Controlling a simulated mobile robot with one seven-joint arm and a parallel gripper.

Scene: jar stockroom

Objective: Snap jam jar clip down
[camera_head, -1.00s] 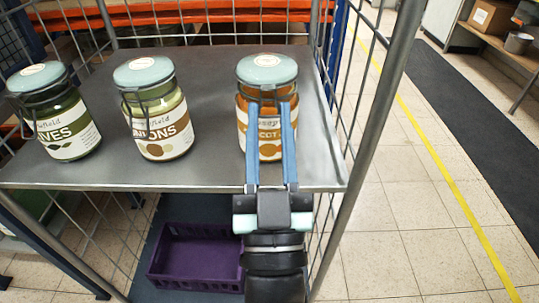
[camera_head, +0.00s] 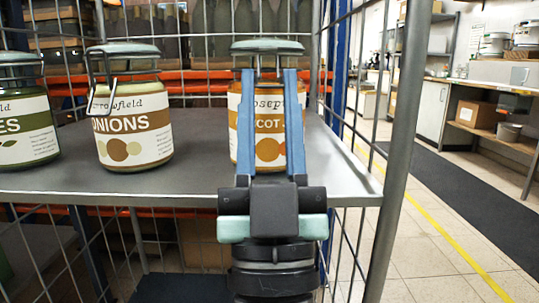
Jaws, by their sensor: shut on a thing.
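The jam jar (camera_head: 268,149), with an orange band and a partly covered label ending in "COT", stands upright near the shelf's right end. Its grey-green lid (camera_head: 267,46) sits on top, above a dark wire clip (camera_head: 268,69) at the neck. My gripper (camera_head: 268,76) is in front of the jar, one blue finger on each side of the label, tips at neck height. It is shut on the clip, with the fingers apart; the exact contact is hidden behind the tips.
An onions jar (camera_head: 134,138) with a wire loop at its front stands to the left, and a green-labelled jar (camera_head: 24,128) is at the left edge. Both share the grey metal shelf (camera_head: 200,184). A cage post (camera_head: 398,140) and wire mesh bound the right side.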

